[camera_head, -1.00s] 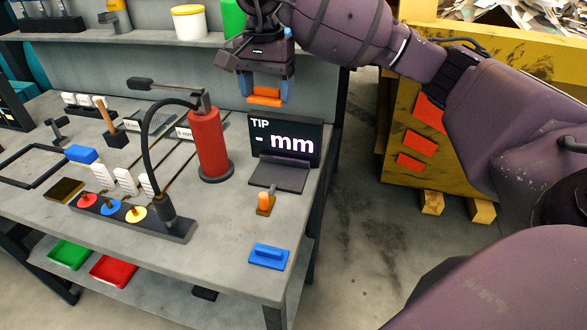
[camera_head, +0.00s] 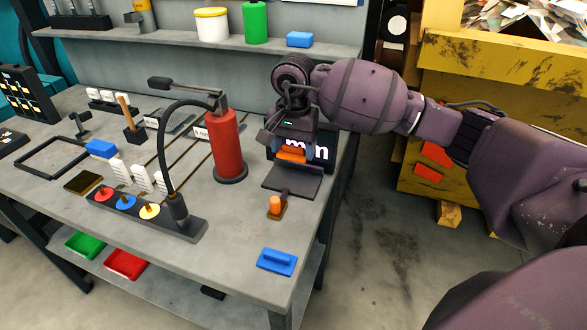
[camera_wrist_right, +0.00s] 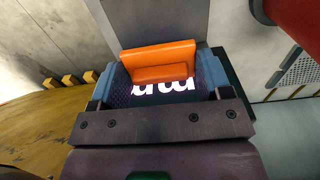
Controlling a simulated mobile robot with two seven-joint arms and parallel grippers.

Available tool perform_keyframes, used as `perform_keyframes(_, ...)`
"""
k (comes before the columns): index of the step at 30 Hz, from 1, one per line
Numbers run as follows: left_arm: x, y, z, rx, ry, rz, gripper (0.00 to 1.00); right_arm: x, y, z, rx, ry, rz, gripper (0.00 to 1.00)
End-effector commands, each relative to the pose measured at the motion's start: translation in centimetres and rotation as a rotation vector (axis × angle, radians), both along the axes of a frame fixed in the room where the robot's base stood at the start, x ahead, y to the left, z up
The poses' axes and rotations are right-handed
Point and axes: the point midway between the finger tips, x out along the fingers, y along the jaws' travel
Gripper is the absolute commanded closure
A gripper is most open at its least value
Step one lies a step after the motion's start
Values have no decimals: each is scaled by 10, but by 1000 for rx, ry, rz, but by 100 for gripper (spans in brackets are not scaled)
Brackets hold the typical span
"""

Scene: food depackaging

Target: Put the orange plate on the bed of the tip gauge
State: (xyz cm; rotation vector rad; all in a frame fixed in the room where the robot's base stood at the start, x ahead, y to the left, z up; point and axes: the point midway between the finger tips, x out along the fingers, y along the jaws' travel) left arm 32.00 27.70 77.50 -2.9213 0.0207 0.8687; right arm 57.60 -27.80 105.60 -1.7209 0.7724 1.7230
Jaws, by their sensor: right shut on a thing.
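My right gripper (camera_head: 292,152) is shut on the orange plate (camera_head: 290,156), in front of the tip gauge's screen and above its flat dark bed (camera_head: 291,184). A gap shows between plate and bed in the head view. In the right wrist view the orange plate (camera_wrist_right: 158,62) sits between the blue fingers of the right gripper (camera_wrist_right: 160,78). Behind it is the lit gauge screen (camera_wrist_right: 172,87), partly hidden by the plate. The arm also covers part of the screen in the head view. My left gripper is not in view.
A red cylinder (camera_head: 228,146) stands left of the gauge. A small orange-topped piece (camera_head: 275,206) and a blue handled block (camera_head: 277,261) are in front. A dark rack with coloured discs (camera_head: 150,214) is at left. The bench's right edge is close to the gauge.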

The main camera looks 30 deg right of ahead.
Motion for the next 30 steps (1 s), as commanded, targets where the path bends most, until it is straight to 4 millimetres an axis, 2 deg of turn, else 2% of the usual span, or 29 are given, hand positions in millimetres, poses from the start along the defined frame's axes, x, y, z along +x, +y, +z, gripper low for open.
perform_keyframes(3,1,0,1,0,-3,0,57,0,0,-17,1,0,0,55)
perform_keyframes(11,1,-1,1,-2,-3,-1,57,0,0,-31,0,0,0,55)
perform_keyframes(18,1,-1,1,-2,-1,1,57,0,0,-63,1,1,0,55)
perform_keyframes(30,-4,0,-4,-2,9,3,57,0,0,-69,-1,-2,1,55)
